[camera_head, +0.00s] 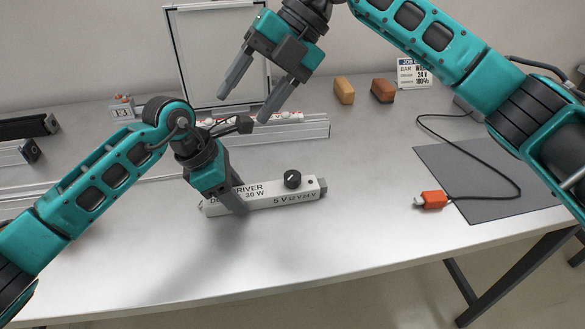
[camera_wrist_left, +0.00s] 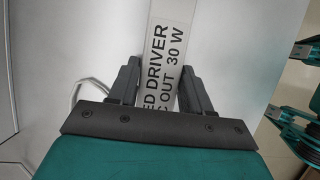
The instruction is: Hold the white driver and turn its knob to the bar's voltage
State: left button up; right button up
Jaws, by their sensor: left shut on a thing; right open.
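The white driver (camera_head: 262,196) lies on the table, with printed text reading "DRIVER", "30 W" and "5 V 12 V 24 V". Its black round knob (camera_head: 292,179) stands near its right end. My left gripper (camera_head: 238,206) is shut across the driver's left part; the left wrist view shows its two fingers (camera_wrist_left: 156,88) on either side of the white body (camera_wrist_left: 172,50). My right gripper (camera_head: 243,100) is open and empty, above and behind the driver. A job card (camera_head: 413,73) at the back reads "BAR" and "24 V". The knob's exact setting is too small to tell.
A grey mat (camera_head: 480,190) lies at right with an orange connector (camera_head: 431,199) on a black cable at its left edge. Two small blocks, tan (camera_head: 344,90) and brown (camera_head: 383,90), stand at the back. A metal rail (camera_head: 315,128) lies behind the driver. The table front is clear.

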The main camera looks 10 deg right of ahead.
aim_at(292, 175)
jog(key=w+d+f+t+h, duration=0.1)
jog(key=d+f+t+h, duration=0.1)
jog(key=d+f+h, duration=0.5)
jog(key=shift+h, duration=0.4)
jog(key=f, duration=0.6)
jog(key=a+f, duration=0.1)
jog(key=f, duration=0.2)
jog(key=shift+f, duration=0.4)
jog(key=c, duration=1)
